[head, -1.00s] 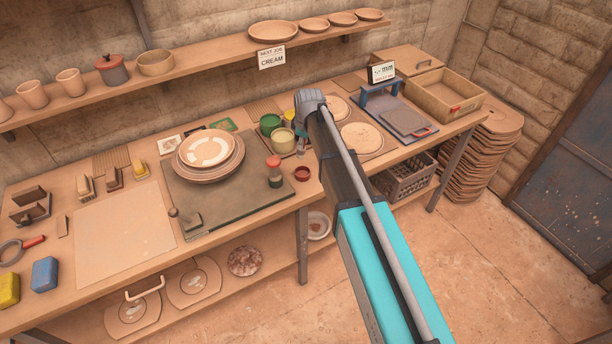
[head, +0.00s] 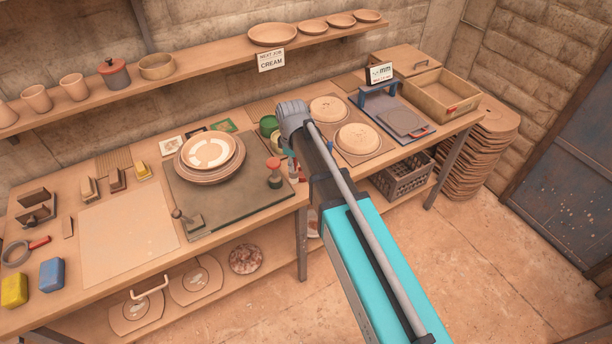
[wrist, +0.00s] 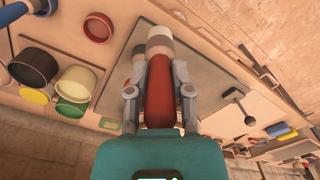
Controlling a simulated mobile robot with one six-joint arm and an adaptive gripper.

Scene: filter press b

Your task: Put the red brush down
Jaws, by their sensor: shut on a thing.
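In the wrist view my gripper (wrist: 160,66) is shut around the red brush (wrist: 160,98). Its red handle lies between the two fingers, with pale and grey bands beyond their tips. The dark work board (wrist: 212,82) shows behind it; whether the brush touches anything there I cannot tell. In the head view my own arm hides the gripper's fingers and most of what they hold. The board (head: 240,205) lies left of my arm, with a stack of plates (head: 210,152) on it.
A red-topped jar (head: 274,174) stands near the board's right edge. Green (wrist: 33,65), yellow (wrist: 70,110) and cream (wrist: 76,83) pots and a small red bowl (wrist: 98,26) sit left of the gripper in the wrist view. A pale sheet (head: 125,240) lies bare on the bench.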

